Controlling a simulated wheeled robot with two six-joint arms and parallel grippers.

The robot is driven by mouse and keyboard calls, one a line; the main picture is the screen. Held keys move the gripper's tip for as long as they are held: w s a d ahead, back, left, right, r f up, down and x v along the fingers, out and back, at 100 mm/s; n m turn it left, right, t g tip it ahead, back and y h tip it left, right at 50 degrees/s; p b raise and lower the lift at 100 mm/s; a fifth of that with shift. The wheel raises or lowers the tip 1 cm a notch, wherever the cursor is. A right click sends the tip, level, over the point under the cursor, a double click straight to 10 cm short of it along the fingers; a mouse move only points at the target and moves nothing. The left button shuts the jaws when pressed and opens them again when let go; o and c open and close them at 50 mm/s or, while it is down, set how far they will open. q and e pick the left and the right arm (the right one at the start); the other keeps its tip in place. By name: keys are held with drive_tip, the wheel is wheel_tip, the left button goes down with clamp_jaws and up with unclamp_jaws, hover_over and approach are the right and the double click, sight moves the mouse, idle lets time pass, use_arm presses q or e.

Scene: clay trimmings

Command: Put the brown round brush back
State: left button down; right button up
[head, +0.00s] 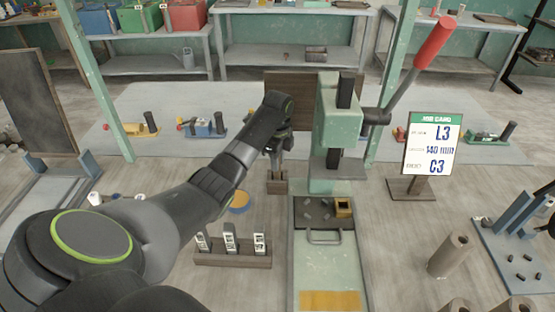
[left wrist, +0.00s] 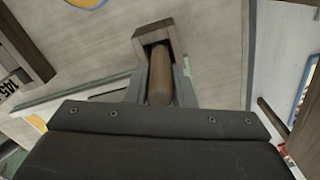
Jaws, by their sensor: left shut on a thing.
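My left gripper (head: 277,153) is in front of the dark brown board, left of the green press. In the left wrist view its two fingers (left wrist: 161,78) are shut on the brown round brush (left wrist: 160,88), of which a smooth rounded brown length shows. A small wooden holder (head: 277,185) stands just below the gripper in the head view. In the left wrist view the holder (left wrist: 175,38) has a dark opening in line with the brush's far end. I cannot tell whether the brush is inside it or only over it. My right gripper is not in view.
The green press (head: 330,175) with its red-handled lever (head: 434,42) stands close on the right. A wooden rack with labelled blocks (head: 232,258) is in front. A job card (head: 432,143) and brown cylinders (head: 447,257) are at right. Floor between is partly clear.

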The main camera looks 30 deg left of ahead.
use_arm(q)
drive_tip(key=c, duration=1.2)
unclamp_jaws()
drive_tip(key=shift+c, duration=0.2)
drive_tip(key=shift+r, duration=0.25)
wheel_tip(320, 180, up, 5)
drive_tip(key=shift+f+b, duration=0.1)
drive_tip(key=shift+b, duration=0.65)
wheel_tip(320, 180, up, 5)
drive_tip(key=p, duration=0.4)
drive_tip(key=shift+f, duration=0.1)
drive_tip(key=shift+r+p, duration=1.05)
drive_tip(key=shift+p, duration=0.05)
drive_tip(key=shift+d+f, duration=0.1)
